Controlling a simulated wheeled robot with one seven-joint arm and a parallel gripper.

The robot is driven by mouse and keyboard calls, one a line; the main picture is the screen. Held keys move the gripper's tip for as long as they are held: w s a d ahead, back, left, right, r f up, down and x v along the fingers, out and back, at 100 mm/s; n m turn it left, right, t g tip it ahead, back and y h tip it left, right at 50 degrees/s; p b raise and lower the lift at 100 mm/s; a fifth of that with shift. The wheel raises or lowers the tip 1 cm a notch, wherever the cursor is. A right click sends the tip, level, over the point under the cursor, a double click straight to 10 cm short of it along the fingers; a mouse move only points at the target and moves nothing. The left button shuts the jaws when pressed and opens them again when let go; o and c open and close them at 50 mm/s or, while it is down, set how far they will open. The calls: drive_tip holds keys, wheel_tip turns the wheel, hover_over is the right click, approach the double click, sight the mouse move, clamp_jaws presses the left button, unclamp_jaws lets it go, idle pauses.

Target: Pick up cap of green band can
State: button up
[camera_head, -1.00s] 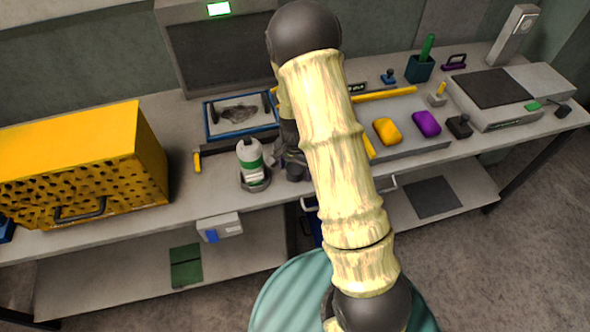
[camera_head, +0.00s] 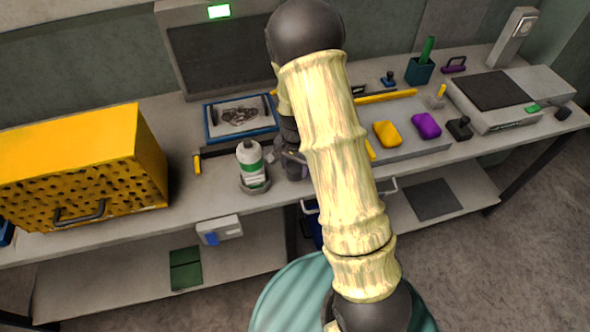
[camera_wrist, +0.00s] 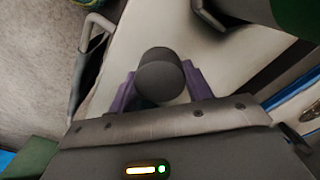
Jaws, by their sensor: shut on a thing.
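The green band can (camera_head: 251,160), white with a green band, stands upright in a grey holder (camera_head: 256,188) near the bench's front edge. Its top looks pale, with no dark cap on it. My gripper (camera_head: 293,158) is just right of the can, partly hidden by my arm. In the wrist view, its purple fingers (camera_wrist: 160,88) are shut on a dark grey round cap (camera_wrist: 160,68). The dark piece also shows below the gripper in the head view (camera_head: 295,173). A green part at the wrist view's upper right (camera_wrist: 297,14) is probably the can.
A yellow perforated box (camera_head: 90,160) stands at the left. A blue-framed tray (camera_head: 240,118) lies behind the can. A grey panel with yellow (camera_head: 387,134) and purple (camera_head: 426,125) blocks lies right of my arm. A lower shelf runs under the bench.

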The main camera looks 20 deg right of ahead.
sight(295, 166)
wheel_tip(295, 166, up, 8)
drive_tip(key=shift+r, duration=0.1)
idle(0.7)
